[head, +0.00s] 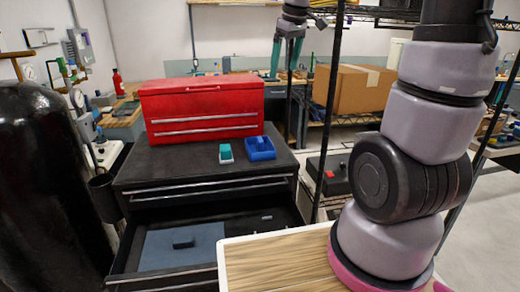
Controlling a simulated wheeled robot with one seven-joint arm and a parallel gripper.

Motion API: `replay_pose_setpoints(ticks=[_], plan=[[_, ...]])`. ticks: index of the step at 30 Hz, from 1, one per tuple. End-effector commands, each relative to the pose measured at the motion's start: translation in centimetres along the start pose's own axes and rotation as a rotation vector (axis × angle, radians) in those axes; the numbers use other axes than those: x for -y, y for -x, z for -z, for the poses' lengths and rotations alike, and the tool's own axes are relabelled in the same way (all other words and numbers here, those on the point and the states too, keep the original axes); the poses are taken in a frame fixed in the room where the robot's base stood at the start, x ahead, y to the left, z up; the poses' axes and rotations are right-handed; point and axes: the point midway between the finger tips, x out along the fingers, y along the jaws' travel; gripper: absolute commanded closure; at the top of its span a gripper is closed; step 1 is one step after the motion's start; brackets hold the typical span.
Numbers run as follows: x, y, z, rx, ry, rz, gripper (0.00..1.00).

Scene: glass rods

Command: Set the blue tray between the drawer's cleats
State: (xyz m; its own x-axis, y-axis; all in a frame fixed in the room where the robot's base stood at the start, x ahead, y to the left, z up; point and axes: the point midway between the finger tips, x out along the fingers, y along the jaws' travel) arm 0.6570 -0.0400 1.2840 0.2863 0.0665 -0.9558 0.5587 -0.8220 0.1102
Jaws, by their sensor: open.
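The blue tray (261,154) sits on the right part of the black cabinet's top, with a raised blue part in its middle. The cabinet's drawer (243,233) is pulled open below it. A grey-blue flat panel (207,238) lies in the drawer's left part, with a small dark block (183,241) on it. A small pale piece (267,217) shows in the drawer's right part. I cannot make out clearly which parts are the cleats. My gripper (283,77), with teal fingers, hangs in the air at the top centre, open, empty and apart from the tray.
A small teal-green block (225,153) stands just left of the tray. A red toolbox (203,108) fills the cabinet's back. A wood-topped surface (275,265) hides the drawer's front right. A black cylinder (42,190) stands left; a wire rack's post (328,110) rises right.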

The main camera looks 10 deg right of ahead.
Motion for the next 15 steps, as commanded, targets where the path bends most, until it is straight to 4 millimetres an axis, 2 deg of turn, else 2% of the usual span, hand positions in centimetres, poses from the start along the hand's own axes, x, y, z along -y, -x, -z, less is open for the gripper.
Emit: replay_pose_setpoints(ticks=[1, 6, 15], plan=[[-0.5, -1.8, 1.1, 0.029, 0.074, 0.015, 0.0], [-2.0, -7.5, 4.4, 0.1, 0.342, 0.062, 0.0], [-3.1, -18.6, 8.0, 0.183, 0.776, 0.179, 0.0]])
